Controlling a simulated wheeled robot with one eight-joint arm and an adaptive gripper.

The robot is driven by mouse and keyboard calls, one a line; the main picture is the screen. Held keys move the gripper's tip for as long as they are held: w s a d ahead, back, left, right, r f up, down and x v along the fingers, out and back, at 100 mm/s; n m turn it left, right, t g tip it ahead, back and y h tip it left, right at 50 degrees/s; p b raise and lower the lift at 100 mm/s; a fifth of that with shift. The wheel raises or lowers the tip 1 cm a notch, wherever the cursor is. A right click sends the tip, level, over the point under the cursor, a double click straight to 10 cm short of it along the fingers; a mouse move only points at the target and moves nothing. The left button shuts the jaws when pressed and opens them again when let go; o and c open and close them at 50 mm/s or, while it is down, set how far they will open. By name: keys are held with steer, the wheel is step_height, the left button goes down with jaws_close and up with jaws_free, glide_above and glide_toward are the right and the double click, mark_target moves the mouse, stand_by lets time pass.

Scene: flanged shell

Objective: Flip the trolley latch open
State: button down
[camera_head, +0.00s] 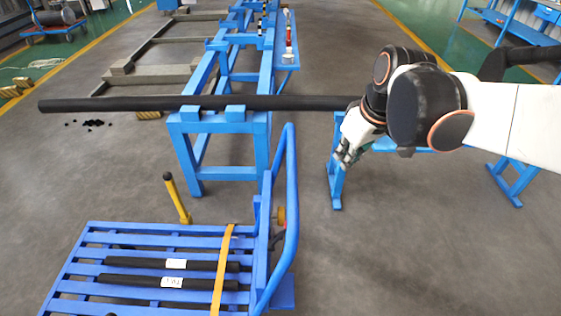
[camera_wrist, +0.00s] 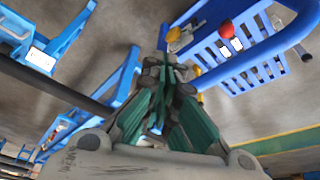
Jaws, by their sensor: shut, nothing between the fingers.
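The blue trolley (camera_head: 85,262) stands at the lower left of the head view, with a slatted deck and a tall looped handle (camera_head: 291,190). A small yellow part (camera_head: 281,215) sits beside the handle's upright. In the wrist view a yellow part (camera_wrist: 174,35) and a red knob (camera_wrist: 226,29) show near the blue handle bar (camera_wrist: 270,48); I cannot tell which of them is the latch or how it is set. My gripper (camera_head: 345,155) is shut and empty, above and to the right of the handle, apart from it. Its green-padded fingers (camera_wrist: 172,65) fill the middle of the wrist view.
A long black pipe (camera_head: 200,104) lies across blue stands (camera_head: 220,120) behind the trolley, reaching towards my arm. Black rods (camera_head: 170,264) and an orange strap (camera_head: 222,270) lie on the deck. A yellow post (camera_head: 178,200) rises behind it. Floor right of the handle is clear.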

steer(key=w+a+f+n+g+y+p, duration=0.1)
steer(key=w+a+f+n+g, duration=0.15)
steer(key=w+f, duration=0.35)
steer(key=w+a+f+n+g+y+p, duration=0.1)
steer(key=w+a+f+n+g+p, duration=0.2)
steer(key=w, duration=0.4)
steer(key=a+f+n+g, duration=0.1)
steer(key=a+f+n, duration=0.1)
steer(key=f, duration=0.6)
steer(key=w+a+f+n+g, duration=0.1)
steer(key=a+f+n, duration=0.2)
steer(key=f, duration=0.6)
steer(key=shift+a+f+n+b, duration=0.15)
steer(key=shift+a+n+b, duration=0.2)
steer(key=shift+n, duration=0.7)
steer(key=b+x, duration=0.4)
steer(key=x, duration=0.6)
steer(key=shift+f, duration=0.15)
steer(key=s, duration=0.1)
steer(key=s+f+b, duration=0.1)
steer(key=s, duration=0.1)
steer(key=shift+s+b, duration=0.2)
steer(key=shift+b, duration=0.1)
steer(key=shift+s, duration=0.15)
